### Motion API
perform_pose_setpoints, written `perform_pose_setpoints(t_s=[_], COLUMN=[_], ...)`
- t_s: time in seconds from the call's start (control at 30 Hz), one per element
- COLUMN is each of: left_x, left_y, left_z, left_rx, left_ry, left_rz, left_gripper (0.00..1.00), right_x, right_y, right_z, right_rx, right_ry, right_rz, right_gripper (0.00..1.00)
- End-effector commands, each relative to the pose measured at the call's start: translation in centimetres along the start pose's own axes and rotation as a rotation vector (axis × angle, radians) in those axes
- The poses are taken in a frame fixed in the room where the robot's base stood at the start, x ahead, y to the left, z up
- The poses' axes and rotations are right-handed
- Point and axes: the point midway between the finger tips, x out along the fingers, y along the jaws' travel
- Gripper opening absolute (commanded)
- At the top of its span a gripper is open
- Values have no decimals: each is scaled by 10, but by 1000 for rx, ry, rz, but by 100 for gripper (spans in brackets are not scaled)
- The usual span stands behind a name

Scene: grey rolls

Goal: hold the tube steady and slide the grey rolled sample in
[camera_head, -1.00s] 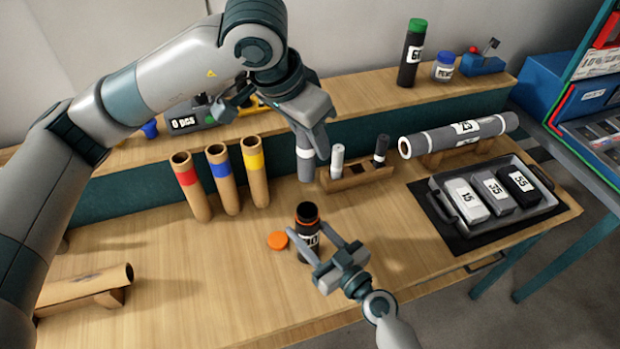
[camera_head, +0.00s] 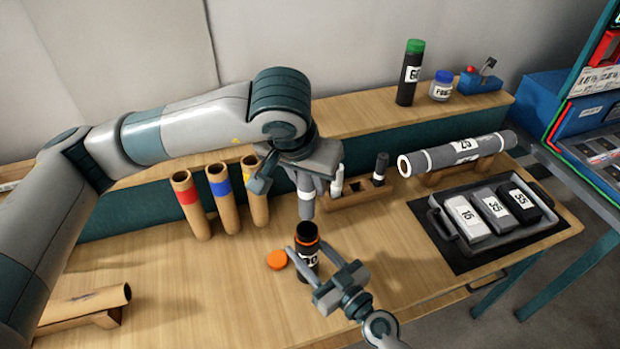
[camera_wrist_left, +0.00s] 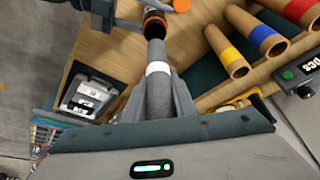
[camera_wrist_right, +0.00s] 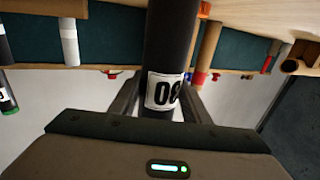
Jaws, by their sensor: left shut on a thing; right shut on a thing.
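The grey rolled sample (camera_head: 306,203) with a white band hangs upright from my left gripper (camera_head: 308,182), which is shut on it. Its lower end is just above the tube's mouth in the head view. The left wrist view also shows the roll (camera_wrist_left: 158,98), its far end near the tube's orange-ringed mouth (camera_wrist_left: 154,22). The black tube (camera_head: 307,262) stands upright on the bench, open at the top. My right gripper (camera_head: 318,275) is shut on the tube, which fills the right wrist view's middle (camera_wrist_right: 168,45). The orange cap (camera_head: 277,260) lies left of the tube.
Three cardboard tubes with red, blue and yellow bands (camera_head: 222,195) stand behind left. A small wooden rack (camera_head: 350,200) holds short rolls behind the sample. A big grey roll (camera_head: 455,153) and a tray (camera_head: 540,228) of labelled blocks are right. Bench front is mostly clear.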

Motion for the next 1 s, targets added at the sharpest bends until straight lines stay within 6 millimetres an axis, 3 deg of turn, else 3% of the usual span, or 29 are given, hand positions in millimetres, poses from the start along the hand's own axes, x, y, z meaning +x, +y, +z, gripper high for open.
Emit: perform_pose_setpoints(t_s=[0.7,1.0], left_x=[31,35], left_y=[-1,0], left_z=[13,15], left_rx=[-1,0], left_ry=[-1,0], left_rz=[0,0], left_gripper=[2,2], right_x=[0,0], right_y=[0,0], right_z=[1,1], right_rx=[0,0], right_ry=[-1,-1], right_rz=[0,0], right_gripper=[19,19])
